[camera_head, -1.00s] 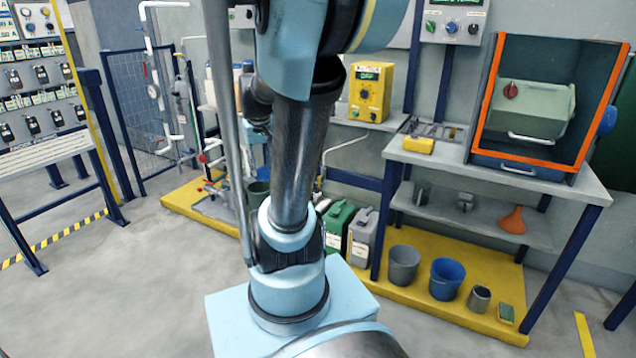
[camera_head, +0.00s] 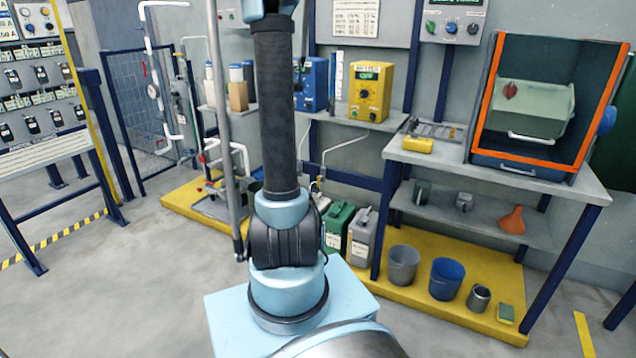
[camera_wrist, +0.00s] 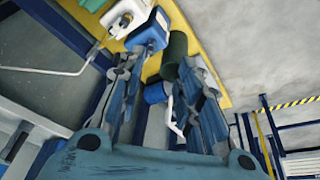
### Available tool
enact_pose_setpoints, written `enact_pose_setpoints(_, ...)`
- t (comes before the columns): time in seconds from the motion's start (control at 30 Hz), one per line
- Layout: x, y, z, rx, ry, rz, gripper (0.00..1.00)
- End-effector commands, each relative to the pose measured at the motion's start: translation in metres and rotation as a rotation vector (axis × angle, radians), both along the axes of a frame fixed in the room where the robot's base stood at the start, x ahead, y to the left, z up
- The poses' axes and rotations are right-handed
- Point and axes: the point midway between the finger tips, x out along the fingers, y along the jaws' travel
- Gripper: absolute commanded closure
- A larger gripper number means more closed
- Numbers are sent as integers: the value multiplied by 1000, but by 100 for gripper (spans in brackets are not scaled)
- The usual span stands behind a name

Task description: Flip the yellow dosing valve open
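A yellow dosing unit (camera_head: 370,92) with a dial and a lit green display stands on the back shelf in the head view. A thin pipe runs from it down left to a small valve-like fitting (camera_head: 318,188) beside my arm. The fitting is too small to tell its colour or handle position. In the wrist view, my gripper (camera_wrist: 166,62) has its two fingers spread apart with nothing held between them. My gripper is out of the head view, beyond the top edge. I cannot make out the valve clearly in the wrist view.
A blue dosing unit (camera_head: 311,84) stands left of the yellow one. Green (camera_head: 338,226) and grey (camera_head: 361,236) canisters stand below on the yellow platform (camera_head: 425,285). A workbench (camera_head: 570,187) is at the right. The wrist view shows a white pipe (camera_wrist: 45,71) and a dark green cylinder (camera_wrist: 174,54).

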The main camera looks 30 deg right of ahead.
Motion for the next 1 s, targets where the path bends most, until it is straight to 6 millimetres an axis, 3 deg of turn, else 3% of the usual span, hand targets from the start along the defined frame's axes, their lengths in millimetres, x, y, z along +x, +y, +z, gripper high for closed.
enact_pose_setpoints(0.2,47,-51,-32,-11,-15,-34,68)
enact_pose_setpoints(0.5,97,-121,-88,-28,-34,-77,68)
enact_pose_setpoints(0.8,130,-189,-154,-44,-49,-117,68)
enact_pose_setpoints(1.0,139,-214,-181,-52,-56,-130,68)
